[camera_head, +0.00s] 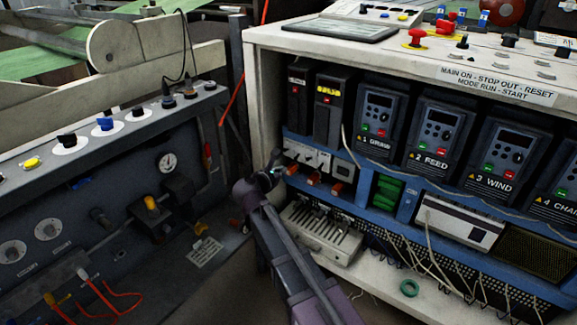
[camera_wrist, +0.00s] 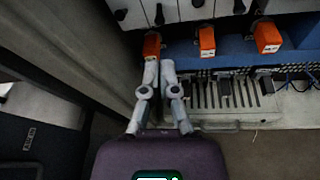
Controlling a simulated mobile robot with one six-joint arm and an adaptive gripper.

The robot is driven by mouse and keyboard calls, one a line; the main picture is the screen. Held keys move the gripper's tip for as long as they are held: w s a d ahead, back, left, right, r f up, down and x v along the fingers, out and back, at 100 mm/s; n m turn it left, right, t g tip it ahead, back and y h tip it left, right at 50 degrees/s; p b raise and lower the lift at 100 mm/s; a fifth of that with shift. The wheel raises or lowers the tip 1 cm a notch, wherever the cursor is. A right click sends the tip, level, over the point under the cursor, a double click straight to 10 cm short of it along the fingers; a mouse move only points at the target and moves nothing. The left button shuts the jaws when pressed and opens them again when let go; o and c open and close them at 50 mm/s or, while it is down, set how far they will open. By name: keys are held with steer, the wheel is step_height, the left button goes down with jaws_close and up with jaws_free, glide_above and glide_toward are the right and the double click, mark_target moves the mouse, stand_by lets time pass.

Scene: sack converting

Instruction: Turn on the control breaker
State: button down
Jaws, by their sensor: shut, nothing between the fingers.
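A row of white breakers (camera_head: 306,155) with small black levers sits on the blue rail in the open cabinet. They also show along the top edge of the wrist view (camera_wrist: 178,10). I cannot read which one is the control breaker, nor tell whether its lever is on or off. My gripper (camera_head: 278,171) is at the left end of this row. In the wrist view my gripper (camera_wrist: 159,64) is shut and empty, its tips just below the leftmost orange block (camera_wrist: 152,45). Whether the tips touch that block is unclear.
More orange blocks (camera_wrist: 207,40) sit to the right under the breakers. A grey slotted power supply (camera_head: 318,232) stands below. Drives (camera_head: 379,115) fill the upper shelf. The cabinet's left wall (camera_head: 262,105) and the dark panel (camera_head: 110,215) are close on the left.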

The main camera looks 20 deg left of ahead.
mark_target(297, 157)
steer(key=b+x, duration=0.2)
steer(key=x, duration=0.7)
steer(key=shift+w+b, duration=0.35)
steer(key=shift+w, duration=0.05)
steer(key=shift+s+a+p, duration=0.1)
steer(key=shift+s+p, duration=0.05)
steer(key=shift+p, duration=0.15)
